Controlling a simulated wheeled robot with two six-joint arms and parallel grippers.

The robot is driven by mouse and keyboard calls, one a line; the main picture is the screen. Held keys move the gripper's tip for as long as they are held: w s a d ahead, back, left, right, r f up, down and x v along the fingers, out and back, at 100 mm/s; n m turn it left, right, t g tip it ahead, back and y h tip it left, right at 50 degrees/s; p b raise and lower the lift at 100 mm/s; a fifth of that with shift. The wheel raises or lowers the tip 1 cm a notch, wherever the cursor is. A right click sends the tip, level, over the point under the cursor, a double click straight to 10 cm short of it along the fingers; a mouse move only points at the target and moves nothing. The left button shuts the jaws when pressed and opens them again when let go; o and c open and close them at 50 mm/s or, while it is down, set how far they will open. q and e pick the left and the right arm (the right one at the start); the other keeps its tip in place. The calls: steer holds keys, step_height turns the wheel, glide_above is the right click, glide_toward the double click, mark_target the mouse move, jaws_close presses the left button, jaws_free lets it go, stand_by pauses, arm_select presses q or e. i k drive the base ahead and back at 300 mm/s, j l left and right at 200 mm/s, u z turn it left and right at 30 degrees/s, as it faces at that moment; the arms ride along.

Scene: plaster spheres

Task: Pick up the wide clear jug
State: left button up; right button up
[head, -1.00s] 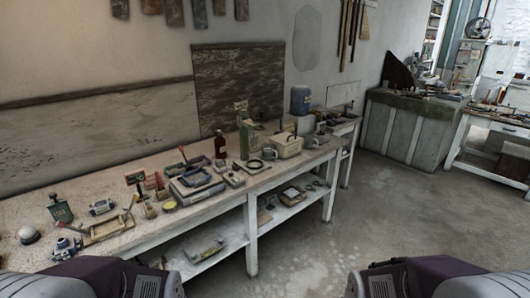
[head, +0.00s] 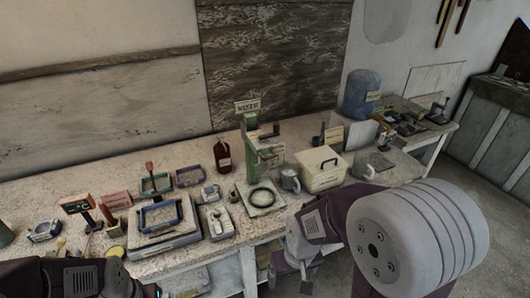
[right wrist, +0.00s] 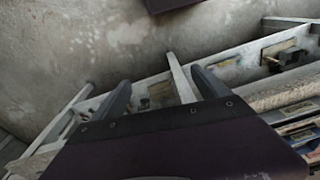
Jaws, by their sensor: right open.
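Two small greyish, glassy-looking vessels with handles stand on the workbench (head: 110,180). One vessel (head: 290,181) is left of the cream box, and the other (head: 376,166) is right of it. I cannot tell for sure which is the wide clear jug; the right one looks wider. My right gripper (head: 296,284) is low in front of the bench, below the left vessel and apart from both. In the right wrist view its two fingers (right wrist: 162,88) are spread and empty, with neither vessel in sight.
The cream box (head: 321,169) stands between the vessels. A blue drum (head: 362,93) stands behind. The right wrist view shows floor (right wrist: 70,50) and a lower shelf (right wrist: 285,50).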

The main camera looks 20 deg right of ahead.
mark_target(289, 173)
steer(key=i+l+u, duration=0.15)
steer(key=l, duration=0.2)
steer(key=i+l+u, duration=0.15)
steer(key=l, duration=0.2)
steer(key=i+l+u, duration=0.15)
steer(key=l, duration=0.2)
steer(key=i+l+u, duration=0.15)
steer(key=l, duration=0.25)
